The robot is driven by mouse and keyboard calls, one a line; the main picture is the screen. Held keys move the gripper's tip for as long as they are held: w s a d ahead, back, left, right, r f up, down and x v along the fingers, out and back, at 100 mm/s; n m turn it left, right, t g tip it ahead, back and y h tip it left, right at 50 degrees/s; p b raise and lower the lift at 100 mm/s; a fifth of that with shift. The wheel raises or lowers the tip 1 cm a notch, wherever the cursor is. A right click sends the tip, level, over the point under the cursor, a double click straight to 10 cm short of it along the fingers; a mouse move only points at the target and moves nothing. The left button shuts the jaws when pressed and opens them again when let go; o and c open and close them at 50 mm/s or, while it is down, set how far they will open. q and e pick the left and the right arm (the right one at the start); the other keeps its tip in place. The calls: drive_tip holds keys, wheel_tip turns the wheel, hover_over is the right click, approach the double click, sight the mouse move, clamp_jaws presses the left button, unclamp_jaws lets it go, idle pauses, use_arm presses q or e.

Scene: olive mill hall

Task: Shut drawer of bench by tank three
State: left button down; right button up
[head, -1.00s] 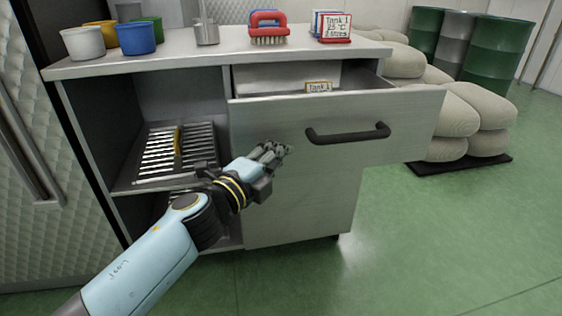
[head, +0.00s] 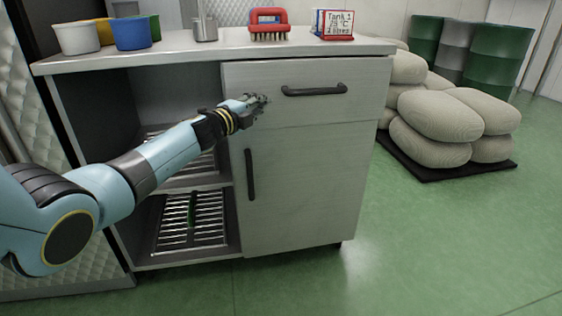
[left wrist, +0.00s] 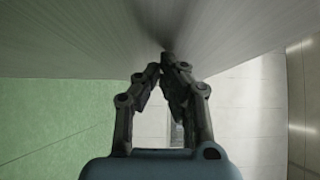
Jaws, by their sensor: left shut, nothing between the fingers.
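The bench (head: 352,50) is grey with a pale top. Its drawer front (head: 345,110) sits under the top, in line with the cupboard door below, and no gap into the drawer shows. The drawer has a dark bar handle (head: 314,90). My left gripper (head: 264,101) is shut and empty at the left part of the drawer front, left of and below the handle. In the left wrist view its fingertips (left wrist: 167,64) meet at a grey panel, seemingly touching it. My right gripper is out of view.
A small sign (head: 334,24) on the bench top appears to read Tank 1, beside a red brush (head: 269,32). A metal cup (head: 205,28) and coloured pots (head: 132,33) stand left. Sacks (head: 435,125) lie right of the bench; green floor in front is clear.

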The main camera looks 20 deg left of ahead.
use_arm(q)
drive_tip(key=shift+w+a+r, duration=0.1)
drive_tip(key=shift+w+a, duration=0.65)
drive_tip(key=shift+w, duration=0.25)
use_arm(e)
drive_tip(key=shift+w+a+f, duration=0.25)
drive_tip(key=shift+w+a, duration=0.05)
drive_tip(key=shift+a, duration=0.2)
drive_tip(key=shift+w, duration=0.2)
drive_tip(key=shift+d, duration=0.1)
